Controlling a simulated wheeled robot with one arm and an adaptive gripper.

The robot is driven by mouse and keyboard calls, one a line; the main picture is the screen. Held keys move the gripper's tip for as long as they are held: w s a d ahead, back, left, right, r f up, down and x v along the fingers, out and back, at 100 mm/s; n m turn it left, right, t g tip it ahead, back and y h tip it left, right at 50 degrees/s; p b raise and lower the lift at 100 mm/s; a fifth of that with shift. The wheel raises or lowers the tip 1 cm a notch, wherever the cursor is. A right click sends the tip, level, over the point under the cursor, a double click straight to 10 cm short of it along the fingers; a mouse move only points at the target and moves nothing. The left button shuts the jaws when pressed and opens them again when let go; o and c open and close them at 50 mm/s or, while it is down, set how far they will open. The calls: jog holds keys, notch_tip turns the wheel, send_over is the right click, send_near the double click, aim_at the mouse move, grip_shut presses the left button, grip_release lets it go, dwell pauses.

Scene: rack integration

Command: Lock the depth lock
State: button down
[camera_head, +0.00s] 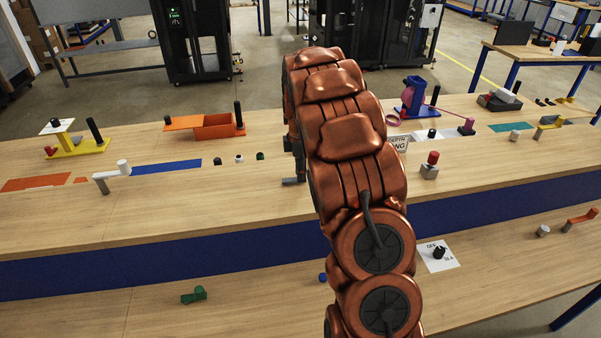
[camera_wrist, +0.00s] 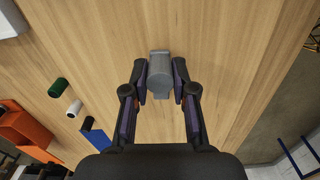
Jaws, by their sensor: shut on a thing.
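In the wrist view, my gripper (camera_wrist: 160,82) is shut on a small grey block (camera_wrist: 160,66), with one dark finger on each side. The block rests at the bare wooden bench top, and its underside is hidden. In the head view, a small part of a grey piece (camera_head: 292,181) shows at the left edge of my copper-coloured arm, which hides most of my gripper. I cannot read a lock label on the grey block.
A grey block with a red knob (camera_head: 430,166) stands right of my arm. Bare wood surrounds the grey block.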

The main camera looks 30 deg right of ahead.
jog(key=m+b, duration=0.2)
jog(key=b, duration=0.1)
jog(key=s+a+m+b, duration=0.1)
jog(key=shift+s+f+m+b, duration=0.1)
jog(key=shift+f+m+b, duration=0.2)
jog(key=shift+m+b, duration=0.1)
jog(key=m+b, duration=0.1)
jog(key=a+m+b, duration=0.1)
jog(key=m, duration=0.1)
jog(key=s+m+b, duration=0.1)
jog(key=shift+a+r+m+b, duration=0.15)
jog(key=shift+a+m+b, duration=0.1)
jog(key=shift+m+b, duration=0.1)
jog(key=m, duration=0.1)
jog(key=a+m+b, duration=0.1)
jog(key=m, duration=0.1)
jog(key=m+b, duration=0.1)
jog(key=shift+a, duration=0.3)
jog(key=shift+w+a+r+m+b, duration=0.1)
jog(key=shift+a+m+b, duration=0.2)
jog(key=shift+m, duration=0.5)
jog(key=shift+s+a+m+b, duration=0.1)
jog(key=shift+a+m+b, duration=0.2)
jog(key=shift+m, duration=0.45)
jog(key=shift+w+a+r+m+b, duration=0.1)
jog(key=shift+a+m+b, duration=0.2)
jog(key=shift+m, duration=0.5)
jog(key=c, duration=0.9)
grip_release()
jog(key=shift+c, duration=0.2)
